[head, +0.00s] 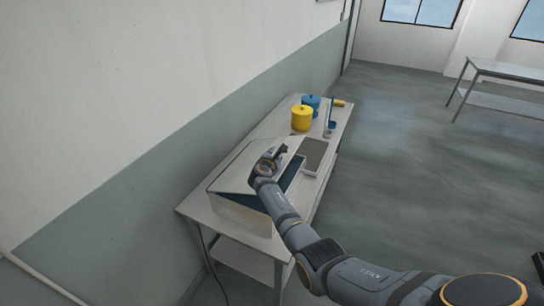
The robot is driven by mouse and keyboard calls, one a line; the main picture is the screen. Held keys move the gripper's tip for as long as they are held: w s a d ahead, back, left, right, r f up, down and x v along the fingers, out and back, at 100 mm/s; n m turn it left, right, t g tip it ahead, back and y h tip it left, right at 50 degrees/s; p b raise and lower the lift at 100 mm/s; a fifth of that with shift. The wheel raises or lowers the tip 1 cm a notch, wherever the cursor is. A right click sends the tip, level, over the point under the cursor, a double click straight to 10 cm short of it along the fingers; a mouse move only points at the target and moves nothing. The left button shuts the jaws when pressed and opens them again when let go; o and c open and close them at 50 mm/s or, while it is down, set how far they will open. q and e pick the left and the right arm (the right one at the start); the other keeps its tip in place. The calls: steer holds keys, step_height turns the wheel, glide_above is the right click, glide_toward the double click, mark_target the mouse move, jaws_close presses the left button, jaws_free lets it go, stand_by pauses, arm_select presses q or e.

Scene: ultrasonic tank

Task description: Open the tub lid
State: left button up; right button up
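The tub (240,217) is a pale grey metal box on a table against the wall. Its lid (236,169) is tilted up, and a dark blue interior shows in the gap below the lid. My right gripper (276,153) is at the lid's raised edge, over the right part of the tub. It is too small and too covered by its own wrist to tell whether its fingers are open or shut, or whether they touch the lid. My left gripper is not in view.
The tub stands on a metal table (189,206) with a lower shelf. Beyond it are a grey tray (315,152), a yellow canister (301,119), a blue canister (311,101), a blue upright item (331,116) and a small yellow item (340,103).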

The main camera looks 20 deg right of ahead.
steer(key=shift+p+v, duration=0.4)
steer(key=shift+v, duration=0.5)
steer(key=shift+s+a, duration=0.25)
steer(key=shift+v, duration=2.05)
steer(key=shift+d, duration=0.1)
